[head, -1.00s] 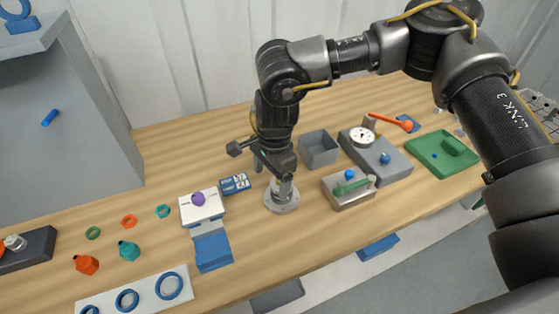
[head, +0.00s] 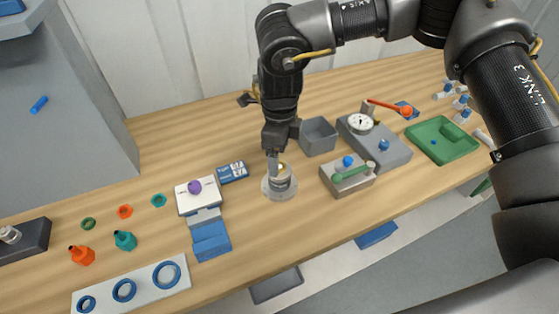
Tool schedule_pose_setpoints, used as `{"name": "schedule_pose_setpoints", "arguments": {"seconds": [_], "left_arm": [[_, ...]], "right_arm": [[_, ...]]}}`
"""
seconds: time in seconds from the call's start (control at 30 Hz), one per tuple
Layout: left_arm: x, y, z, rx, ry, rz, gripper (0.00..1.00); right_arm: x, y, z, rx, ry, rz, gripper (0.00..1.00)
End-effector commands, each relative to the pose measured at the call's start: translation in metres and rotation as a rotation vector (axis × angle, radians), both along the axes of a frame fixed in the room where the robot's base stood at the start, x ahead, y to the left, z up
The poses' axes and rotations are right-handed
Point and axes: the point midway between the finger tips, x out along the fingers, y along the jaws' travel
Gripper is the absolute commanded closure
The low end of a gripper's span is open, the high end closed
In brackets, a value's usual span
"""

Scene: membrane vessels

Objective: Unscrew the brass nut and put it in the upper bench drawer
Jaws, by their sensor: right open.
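A round metal vessel (head: 279,188) with a flanged base stands upright on the bench. A small brass-coloured spot, likely the brass nut (head: 282,168), shows at its top, partly hidden by my right gripper. My right gripper (head: 273,166) points down at the vessel's top with its jaws open. I cannot tell whether a finger touches the nut. Below the bench's front edge are a blue piece (head: 377,235) and a grey piece (head: 277,286); I cannot tell which belongs to the upper drawer. My left gripper is out of view.
A grey open box (head: 318,137) stands close behind the vessel. To the right are a metal block (head: 352,183), a gauge block (head: 392,152) and a green tray (head: 440,157). A white stand (head: 187,202) with a purple knob is to the left.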

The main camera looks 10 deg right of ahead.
Motion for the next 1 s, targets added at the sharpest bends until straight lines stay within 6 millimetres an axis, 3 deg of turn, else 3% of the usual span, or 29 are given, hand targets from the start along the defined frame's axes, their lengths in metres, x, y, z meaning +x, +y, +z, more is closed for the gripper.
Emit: {"name": "schedule_pose_setpoints", "arguments": {"seconds": [0.17,0.4,0.87,1.0], "left_arm": [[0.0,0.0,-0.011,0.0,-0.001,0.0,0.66],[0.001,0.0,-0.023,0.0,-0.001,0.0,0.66],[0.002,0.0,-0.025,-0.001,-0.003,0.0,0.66],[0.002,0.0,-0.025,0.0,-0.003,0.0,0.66]], "right_arm": [[-0.001,0.0,-0.008,-0.001,0.002,-0.259,0.18],[0.0,0.0,-0.029,0.0,0.001,-0.25,0.18],[0.0,0.0,-0.033,0.0,0.0,-0.248,0.18],[0.0,0.0,-0.033,0.0,0.0,-0.248,0.36]]}}
